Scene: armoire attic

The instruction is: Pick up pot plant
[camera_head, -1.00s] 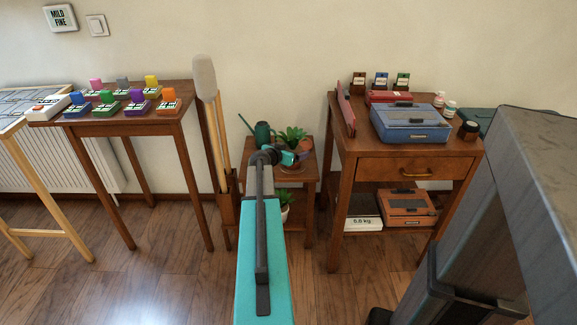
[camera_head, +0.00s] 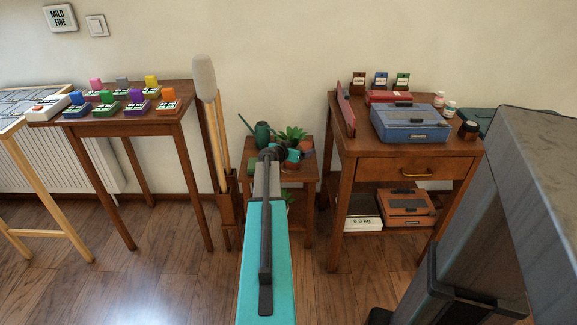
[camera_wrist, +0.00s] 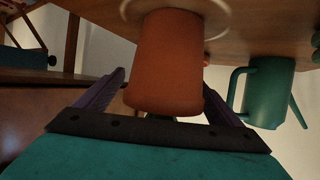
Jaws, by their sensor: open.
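In the wrist view, which looks upside down, an orange terracotta pot (camera_wrist: 165,60) stands on a wooden surface. My gripper (camera_wrist: 163,86) is open, with one purple finger on each side of the pot. I cannot tell whether the fingers touch it. The pot's plant is mostly hidden behind my gripper body. In the head view, a leafy green plant (camera_head: 291,134) shows on the small plant stand (camera_head: 307,172), just beyond my arm. My arm hides the fingers and most of the pot there.
A green watering can (camera_wrist: 266,90) stands beside the pot; it also shows in the head view (camera_head: 262,133). A tall wooden holder with poles (camera_head: 228,205) stands left of the stand, and a drawer table (camera_head: 400,165) right. Another plant on the lower shelf is mostly hidden.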

